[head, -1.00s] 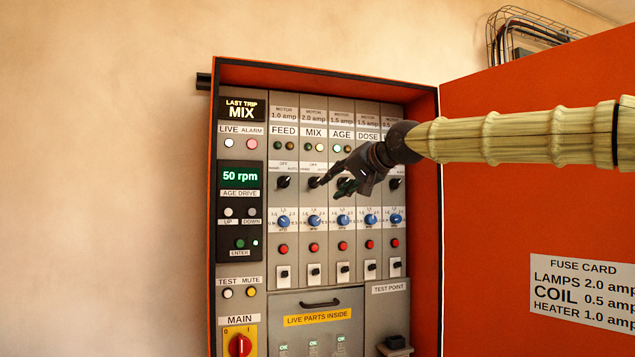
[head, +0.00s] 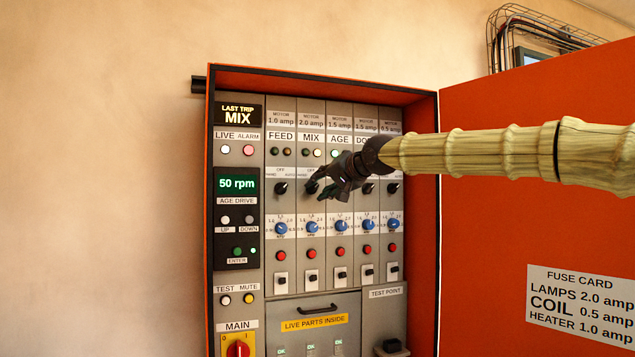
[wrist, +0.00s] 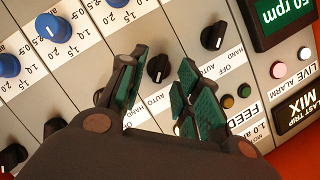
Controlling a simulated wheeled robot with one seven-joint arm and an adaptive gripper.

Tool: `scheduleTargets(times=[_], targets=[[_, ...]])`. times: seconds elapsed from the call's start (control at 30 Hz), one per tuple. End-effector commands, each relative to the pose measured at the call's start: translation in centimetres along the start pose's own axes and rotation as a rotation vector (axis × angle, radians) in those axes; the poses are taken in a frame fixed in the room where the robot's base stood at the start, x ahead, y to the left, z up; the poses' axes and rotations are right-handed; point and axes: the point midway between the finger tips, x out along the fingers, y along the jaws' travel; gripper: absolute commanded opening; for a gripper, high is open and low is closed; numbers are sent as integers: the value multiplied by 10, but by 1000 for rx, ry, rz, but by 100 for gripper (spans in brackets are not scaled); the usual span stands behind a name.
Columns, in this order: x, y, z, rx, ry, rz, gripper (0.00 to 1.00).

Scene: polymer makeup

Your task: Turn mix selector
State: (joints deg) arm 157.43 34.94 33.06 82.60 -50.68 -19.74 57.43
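The MIX selector is a black knob (head: 312,187) in the second motor column under the MIX label; my gripper partly covers it in the head view. In the wrist view the knob (wrist: 158,69) shows between the two green-padded fingers. My gripper (head: 321,185) reaches in from the right, and it shows at the bottom of the wrist view (wrist: 160,82). It is open, with a finger on each side of the knob and a visible gap to both. How deep the fingertips reach around the knob I cannot tell.
The FEED selector (head: 281,188) is close on the left; the wrist view shows it near the right finger (wrist: 213,36). The AGE selector is hidden behind my gripper in the head view. Blue dials (head: 312,227) sit below. The open orange door (head: 530,220) stands at the right.

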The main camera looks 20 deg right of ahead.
Motion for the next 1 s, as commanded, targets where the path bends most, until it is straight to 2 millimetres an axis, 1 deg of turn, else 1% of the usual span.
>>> scheduleTargets(times=[0.1,0.2,0.4,0.6,0.67,0.7,0.8,1.0], targets=[[10,-2,-1,2,-1,-1,33],[16,-1,-1,0,0,-1,33],[20,0,0,1,0,-1,33],[20,0,0,1,0,-1,33],[20,0,0,1,0,-1,24],[20,0,0,1,0,-1,17],[20,0,0,1,0,-1,0],[20,0,0,-1,0,0,0]])
